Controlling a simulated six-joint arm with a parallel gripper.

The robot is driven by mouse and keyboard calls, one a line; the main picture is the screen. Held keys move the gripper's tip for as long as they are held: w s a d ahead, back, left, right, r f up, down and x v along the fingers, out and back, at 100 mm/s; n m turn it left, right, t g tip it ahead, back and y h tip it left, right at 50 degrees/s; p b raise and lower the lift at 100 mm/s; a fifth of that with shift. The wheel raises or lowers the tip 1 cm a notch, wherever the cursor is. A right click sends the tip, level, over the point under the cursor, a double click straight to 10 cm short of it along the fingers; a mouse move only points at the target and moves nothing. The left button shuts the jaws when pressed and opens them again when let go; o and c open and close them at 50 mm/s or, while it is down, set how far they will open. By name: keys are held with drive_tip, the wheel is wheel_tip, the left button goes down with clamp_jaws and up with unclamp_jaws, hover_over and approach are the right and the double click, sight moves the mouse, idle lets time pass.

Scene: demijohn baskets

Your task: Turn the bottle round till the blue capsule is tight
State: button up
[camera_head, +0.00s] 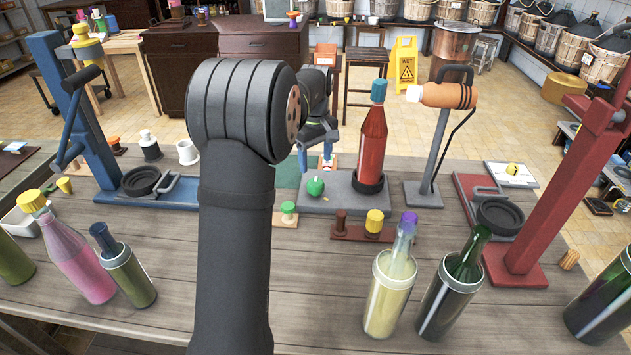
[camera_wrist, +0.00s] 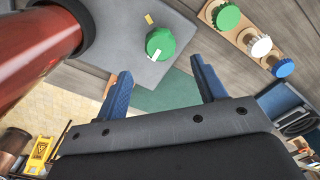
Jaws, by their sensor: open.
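The red bottle (camera_head: 371,145) stands upright in a black ring on a grey base plate (camera_head: 340,204), right of my gripper. The blue capsule (camera_head: 379,90) sits on its top; I cannot tell how tight it is. In the wrist view the bottle (camera_wrist: 35,45) fills the upper left, and its capsule is out of view. My gripper (camera_head: 316,160) is open and empty, apart from the bottle and left of it. In the wrist view its blue fingers (camera_wrist: 160,67) are spread, with nothing between them.
A round green cap (camera_head: 315,187) lies on the grey plate, left of the bottle. Blue (camera_head: 82,110) and red (camera_head: 555,185) stands flank the table. Several other bottles, including a yellowish one (camera_head: 390,290), line the front.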

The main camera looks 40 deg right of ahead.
sight(316, 182)
wheel_tip(316, 182, down, 8)
drive_tip(key=shift+f, duration=0.15)
drive_tip(key=shift+c, duration=0.2)
drive_tip(key=c, duration=0.9)
